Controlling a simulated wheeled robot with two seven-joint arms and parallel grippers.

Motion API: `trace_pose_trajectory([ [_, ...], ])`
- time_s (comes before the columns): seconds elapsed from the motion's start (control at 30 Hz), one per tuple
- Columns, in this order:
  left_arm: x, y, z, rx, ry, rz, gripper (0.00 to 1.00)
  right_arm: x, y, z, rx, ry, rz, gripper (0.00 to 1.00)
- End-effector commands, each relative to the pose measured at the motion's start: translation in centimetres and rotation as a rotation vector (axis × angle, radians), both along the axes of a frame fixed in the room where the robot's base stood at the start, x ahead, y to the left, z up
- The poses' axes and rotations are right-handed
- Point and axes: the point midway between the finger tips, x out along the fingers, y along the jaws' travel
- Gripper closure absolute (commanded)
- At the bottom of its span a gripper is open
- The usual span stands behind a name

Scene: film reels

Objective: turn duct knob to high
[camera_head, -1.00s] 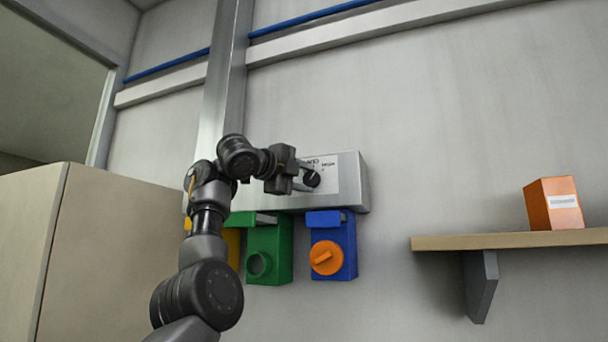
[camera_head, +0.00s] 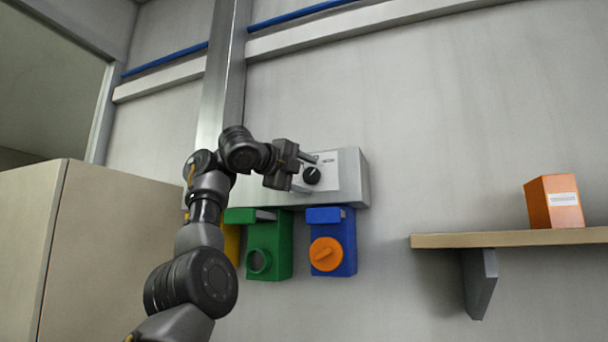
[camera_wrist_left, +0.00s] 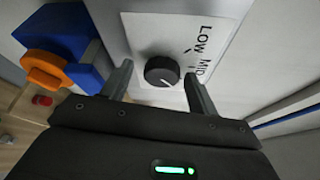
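The duct knob (camera_head: 312,175) is a small round black knob with a light pointer line. It sits on a white label plate on the front of a grey metal box (camera_head: 358,180) on the wall. In the left wrist view the knob (camera_wrist_left: 162,70) shows with the printed words LOW and MID to its right; no HIGH label is readable, and I cannot tell the exact setting. My left gripper (camera_head: 305,173) is open in front of the knob. In the wrist view its fingers (camera_wrist_left: 158,72) stand on either side of the knob, apart from it. My right gripper is not in view.
Below the box hang a green unit (camera_head: 282,250) and a blue unit (camera_head: 346,240) with an orange knob (camera_head: 327,254). A yellow unit is mostly hidden behind my arm. A wooden shelf (camera_head: 470,241) at right holds an orange box (camera_head: 553,203). A beige cabinet (camera_head: 110,240) stands left.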

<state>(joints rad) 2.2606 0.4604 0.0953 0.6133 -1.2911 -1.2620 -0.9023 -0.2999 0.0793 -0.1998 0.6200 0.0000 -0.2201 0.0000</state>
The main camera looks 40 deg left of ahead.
Motion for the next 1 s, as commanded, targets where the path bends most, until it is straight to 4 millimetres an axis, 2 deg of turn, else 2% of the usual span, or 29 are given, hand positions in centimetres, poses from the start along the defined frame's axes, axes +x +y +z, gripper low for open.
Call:
trace_pose_trajectory([
  [0.27,-0.2,0.0,0.2,-0.003,-0.004,0.0,0.39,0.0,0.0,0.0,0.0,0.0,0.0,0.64],
  [0.37,-0.8,0.1,0.1,-0.003,-0.006,0.0,0.39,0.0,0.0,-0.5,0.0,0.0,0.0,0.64],
  [0.47,-2.2,0.1,0.1,-0.003,-0.008,0.0,0.39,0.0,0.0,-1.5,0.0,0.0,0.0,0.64],
  [0.6,-5.1,0.3,0.2,-0.003,-0.009,-0.001,0.39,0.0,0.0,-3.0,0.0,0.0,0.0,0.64],
  [0.8,-8.7,0.4,0.6,-0.002,-0.006,-0.001,0.39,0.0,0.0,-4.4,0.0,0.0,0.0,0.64],
  [1.0,-10.5,0.5,0.9,-0.002,-0.002,0.001,0.39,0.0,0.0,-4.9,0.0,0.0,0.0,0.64],
])
